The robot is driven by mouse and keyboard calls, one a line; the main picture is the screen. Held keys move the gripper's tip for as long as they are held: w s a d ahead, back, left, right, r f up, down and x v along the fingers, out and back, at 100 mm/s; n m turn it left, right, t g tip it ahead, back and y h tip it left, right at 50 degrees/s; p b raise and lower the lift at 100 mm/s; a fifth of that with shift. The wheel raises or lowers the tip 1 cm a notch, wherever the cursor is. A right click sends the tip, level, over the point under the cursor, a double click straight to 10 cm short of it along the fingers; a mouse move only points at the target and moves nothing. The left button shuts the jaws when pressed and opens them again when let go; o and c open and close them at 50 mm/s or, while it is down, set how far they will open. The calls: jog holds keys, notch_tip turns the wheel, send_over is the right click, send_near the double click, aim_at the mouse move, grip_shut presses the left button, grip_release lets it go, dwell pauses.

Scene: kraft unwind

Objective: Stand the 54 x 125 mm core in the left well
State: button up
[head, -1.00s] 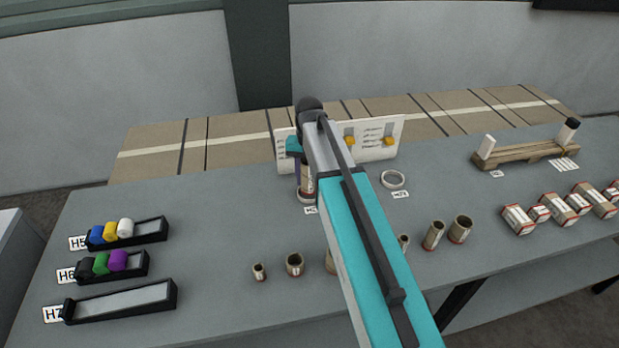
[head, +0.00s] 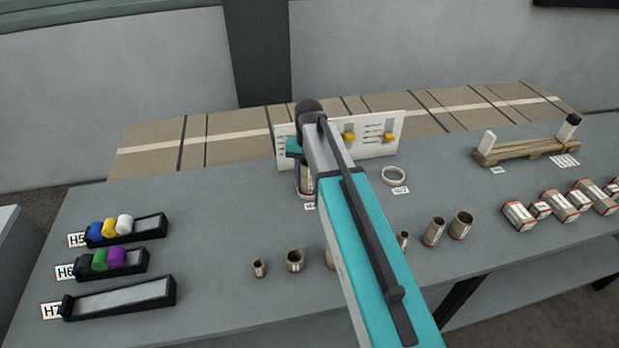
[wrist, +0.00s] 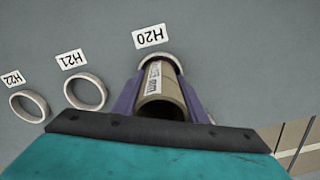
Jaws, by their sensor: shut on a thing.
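My gripper (wrist: 164,112) is shut on a brown cardboard core (wrist: 155,86) with a white printed label. The purple fingers lie on both sides of it, and it is upright. In the head view the core (head: 306,178) shows just left of my arm. Its lower end is at the white ring of the left well (wrist: 174,57), beside the H20 tag. The ring also shows in the head view (head: 306,197). I cannot tell whether the core's foot is inside the ring or just above it.
Two more white rings, H21 (wrist: 87,92) and H22 (wrist: 29,106), are empty. Several loose cores, one of them here (head: 434,231), stand along the front edge. A white board (head: 388,132) stands close behind the wells. Dark trays (head: 120,297) are at left.

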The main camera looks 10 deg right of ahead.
jog(key=shift+f, duration=0.2)
dwell(0.6)
jog(key=o, duration=1.1)
jog(key=shift+r, duration=0.15)
jog(key=shift+r+p, duration=4.3)
jog(key=shift+r, duration=2.45)
